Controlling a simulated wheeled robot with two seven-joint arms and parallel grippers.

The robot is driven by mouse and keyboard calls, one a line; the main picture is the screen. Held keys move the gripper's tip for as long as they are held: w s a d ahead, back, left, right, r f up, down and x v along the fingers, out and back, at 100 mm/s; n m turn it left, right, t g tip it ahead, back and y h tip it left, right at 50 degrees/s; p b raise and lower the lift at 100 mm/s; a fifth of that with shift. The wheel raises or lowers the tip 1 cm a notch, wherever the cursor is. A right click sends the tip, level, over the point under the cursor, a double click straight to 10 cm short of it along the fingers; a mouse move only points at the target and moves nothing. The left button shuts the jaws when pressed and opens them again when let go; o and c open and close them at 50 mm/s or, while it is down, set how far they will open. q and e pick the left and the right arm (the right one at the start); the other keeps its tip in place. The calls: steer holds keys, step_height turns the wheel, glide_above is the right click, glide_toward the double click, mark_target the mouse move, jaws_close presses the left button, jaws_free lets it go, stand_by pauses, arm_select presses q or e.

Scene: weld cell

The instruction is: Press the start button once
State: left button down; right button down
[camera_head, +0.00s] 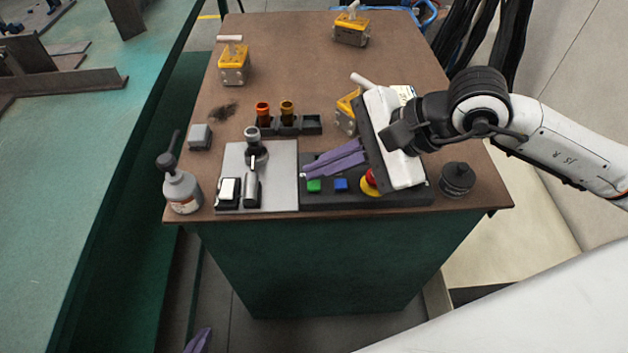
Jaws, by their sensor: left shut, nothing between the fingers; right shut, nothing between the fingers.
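A dark control box (405,196) lies at the front of the brown bench top. On it are a green button (314,186), a blue button (341,184) and a red mushroom button (370,178) on a yellow base, partly hidden by my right gripper. No label is readable, so I cannot tell from text which is the start button. My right gripper (308,172) is shut and empty, its purple fingers pointing left, with the tips just behind the green button in the picture. I cannot tell whether they touch the box. My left gripper (198,341) is shut and empty, low at the bottom edge, in front of the bench.
Left of the box is a grey plate (284,180) with a small metal fixture. A grey bottle (182,190) stands at the left edge. A black holder (311,124) with amber pieces, yellow blocks (234,66) and a black round pot (457,179) are also on the bench (290,45).

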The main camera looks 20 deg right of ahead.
mark_target(321, 190)
steer(key=shift+f, duration=0.1)
stand_by(0.7)
steer(key=shift+f+b, duration=0.3)
steer(key=shift+b, duration=0.45)
steer(key=shift+f+b, duration=0.5)
steer(key=shift+b, duration=0.15)
stand_by(0.4)
steer(key=shift+r, duration=0.1)
stand_by(0.3)
steer(key=shift+r+p, duration=0.4)
steer(key=shift+r, duration=0.4)
step_height(321, 190, up, 5)
steer(key=p, duration=0.2)
steer(key=shift+p, duration=0.35)
stand_by(0.6)
